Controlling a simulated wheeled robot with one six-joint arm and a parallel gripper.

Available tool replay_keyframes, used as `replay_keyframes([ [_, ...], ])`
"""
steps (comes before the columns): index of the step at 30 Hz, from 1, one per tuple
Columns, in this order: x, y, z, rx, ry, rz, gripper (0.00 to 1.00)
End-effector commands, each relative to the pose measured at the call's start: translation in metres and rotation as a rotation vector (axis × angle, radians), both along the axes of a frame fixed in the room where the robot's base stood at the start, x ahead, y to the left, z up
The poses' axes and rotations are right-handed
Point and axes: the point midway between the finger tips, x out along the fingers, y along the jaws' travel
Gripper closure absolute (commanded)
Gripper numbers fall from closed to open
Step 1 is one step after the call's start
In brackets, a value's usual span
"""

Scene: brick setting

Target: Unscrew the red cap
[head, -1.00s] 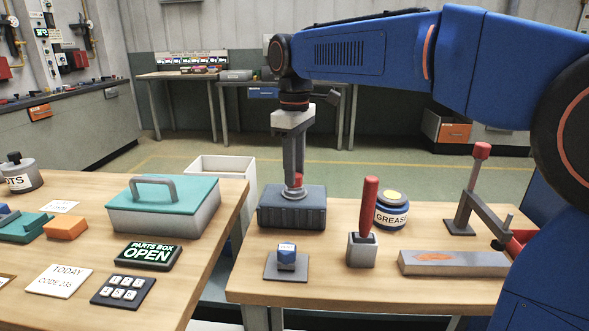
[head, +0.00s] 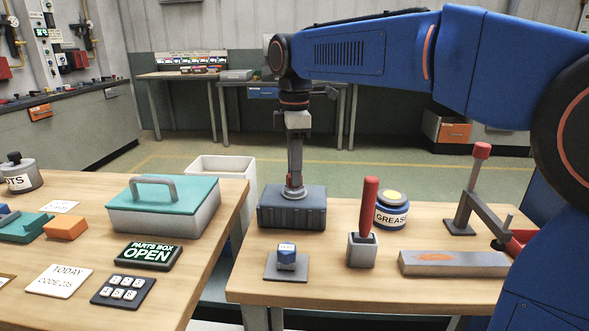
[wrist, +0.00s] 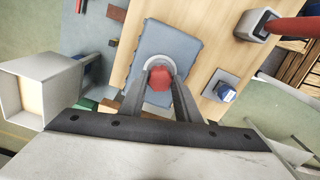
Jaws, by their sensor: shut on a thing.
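The red cap (wrist: 160,78) sits at the middle of the dark grey ribbed block (head: 291,212), inside a pale ring (wrist: 151,62). The block also shows in the wrist view (wrist: 163,38), lying on the right-hand wooden table. My gripper (head: 294,188) points straight down over the block, and its two fingers are shut on the red cap from both sides. In the head view the fingers hide most of the cap.
A blue button block (head: 287,256) on a grey plate stands in front. A red-handled tool in a holder (head: 361,248), a grease jar (head: 391,211) and a grey bar (head: 452,263) stand to the right. A white bin (head: 222,168) is behind left. A teal-lidded box (head: 163,209) is on the left table.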

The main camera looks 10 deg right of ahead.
Motion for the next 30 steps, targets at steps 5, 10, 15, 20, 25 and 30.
replay_keyframes([
  [5, 0.0002, 0.0000, 0.0002, 0.000, -0.001, 0.002, 0.97],
  [10, 0.0002, 0.0001, 0.0001, 0.000, -0.001, 0.028, 0.97],
  [15, 0.0002, 0.0001, 0.0001, 0.000, -0.001, 0.179, 0.97],
  [20, 0.0002, 0.0001, 0.0001, 0.000, -0.001, 0.338, 0.97],
  [25, 0.0002, 0.0001, 0.0001, 0.000, -0.001, 0.503, 0.97],
  [30, 0.0002, 0.0001, 0.0001, 0.000, -0.001, 0.594, 0.97],
])
